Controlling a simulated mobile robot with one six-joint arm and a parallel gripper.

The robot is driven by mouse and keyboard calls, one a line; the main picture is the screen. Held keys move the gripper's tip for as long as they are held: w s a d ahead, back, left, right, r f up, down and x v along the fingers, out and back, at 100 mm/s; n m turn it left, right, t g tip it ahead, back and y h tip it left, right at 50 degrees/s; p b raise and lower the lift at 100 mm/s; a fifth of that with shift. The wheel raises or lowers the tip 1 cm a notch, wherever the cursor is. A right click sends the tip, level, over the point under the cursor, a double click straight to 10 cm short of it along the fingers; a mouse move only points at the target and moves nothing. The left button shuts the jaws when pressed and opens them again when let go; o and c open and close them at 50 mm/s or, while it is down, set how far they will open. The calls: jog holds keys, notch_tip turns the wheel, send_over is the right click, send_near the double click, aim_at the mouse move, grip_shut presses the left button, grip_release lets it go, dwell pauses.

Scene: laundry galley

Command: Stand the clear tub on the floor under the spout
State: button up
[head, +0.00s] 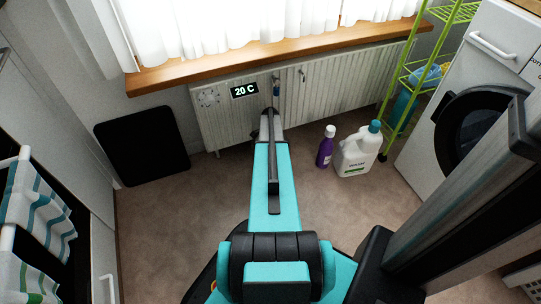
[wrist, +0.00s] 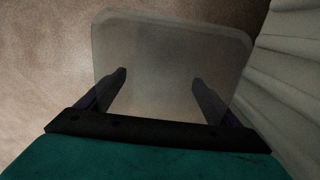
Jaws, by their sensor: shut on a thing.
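The clear tub (wrist: 170,35) fills the middle of the wrist view as a pale, see-through shape with rounded corners. My gripper (wrist: 160,80) is shut on it, with the two dark fingers seen against the tub. The floor shows beyond the tub. In the head view my own arm hides the gripper, and I cannot make out the tub there. A small fitting with a blue part (head: 276,88) is at the radiator's front, just beyond the arm's end; I cannot tell whether it is the spout.
A white radiator (head: 340,92) runs below the wooden sill; its ribs also show close on the right in the wrist view (wrist: 290,70). A purple bottle (head: 325,150), a white jug (head: 356,152), a green rack (head: 398,110) and a washer (head: 470,105) stand right. Floor at left (head: 165,225) is clear.

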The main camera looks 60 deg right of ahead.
jog(key=shift+f, duration=0.3)
jog(key=o, duration=0.9)
jog(key=shift+c, duration=0.2)
notch_tip(320, 180, up, 12)
jog(key=p, duration=0.4)
jog(key=shift+r+p, duration=0.15)
jog(key=shift+p, duration=0.15)
jog(key=shift+a, duration=0.1)
